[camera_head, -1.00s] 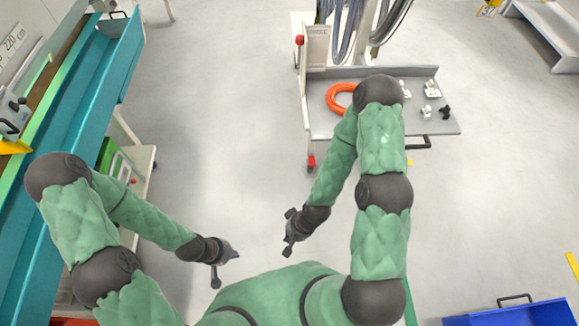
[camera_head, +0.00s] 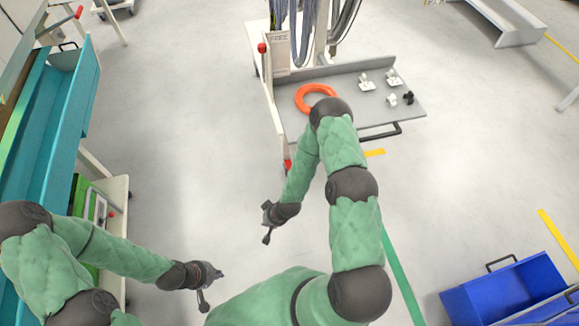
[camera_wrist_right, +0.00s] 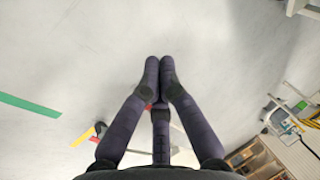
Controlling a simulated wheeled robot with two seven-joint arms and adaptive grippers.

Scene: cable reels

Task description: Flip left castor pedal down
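A cart (camera_head: 345,118) with a grey deck stands ahead, right of centre in the head view. A small red part (camera_head: 287,164), possibly the left castor pedal, is low at its near left corner. Whether it is up or down is too small to tell. My right gripper (camera_head: 267,217) hangs in front of that corner, apart from it. In the right wrist view its fingers (camera_wrist_right: 160,62) are together at the tips with nothing between them. My left gripper (camera_head: 212,283) is low at the left, over open floor; its finger opening is unclear.
The deck carries an orange ring (camera_head: 315,93) and several small fittings; cables hang above it. A teal bench (camera_head: 62,130) runs along the left. A blue bin (camera_head: 505,290) is at the lower right. The floor between me and the cart is clear.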

